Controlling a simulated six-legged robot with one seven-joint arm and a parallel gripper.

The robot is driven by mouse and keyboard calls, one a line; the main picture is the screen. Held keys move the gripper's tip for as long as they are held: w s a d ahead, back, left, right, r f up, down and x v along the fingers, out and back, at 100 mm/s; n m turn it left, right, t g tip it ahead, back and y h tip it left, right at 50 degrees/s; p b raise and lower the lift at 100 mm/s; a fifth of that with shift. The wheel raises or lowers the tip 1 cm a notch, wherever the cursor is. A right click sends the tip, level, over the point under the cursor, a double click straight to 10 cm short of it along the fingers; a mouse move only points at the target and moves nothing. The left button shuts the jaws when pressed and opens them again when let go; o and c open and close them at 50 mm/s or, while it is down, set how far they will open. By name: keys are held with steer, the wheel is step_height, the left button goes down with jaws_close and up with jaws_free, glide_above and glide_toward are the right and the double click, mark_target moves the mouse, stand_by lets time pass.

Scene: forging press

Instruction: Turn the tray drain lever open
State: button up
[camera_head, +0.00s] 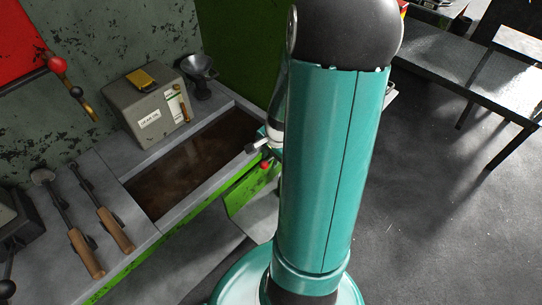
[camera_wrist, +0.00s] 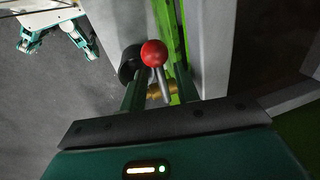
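The drain lever has a red ball knob (camera_wrist: 154,53) on a short metal shaft (camera_wrist: 163,88), with a brass fitting (camera_wrist: 153,92) behind it. The red knob also shows in the head view (camera_head: 265,165), at the front side of the tray (camera_head: 150,217), which holds dark brown liquid. My gripper (camera_wrist: 158,75) is open, its two fingers apart on either side of the lever in the wrist view. I cannot tell whether either finger touches it. In the head view my arm hides most of the gripper; its end (camera_head: 264,141) shows just above the knob.
A grey box (camera_head: 147,108) and a small funnel-like cup (camera_head: 200,75) stand behind the tray. Two wooden-handled tools (camera_head: 88,253) lie on the bench at left. A grey metal table (camera_head: 480,70) stands at upper right. The floor between is clear.

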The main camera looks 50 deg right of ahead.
jaws_close()
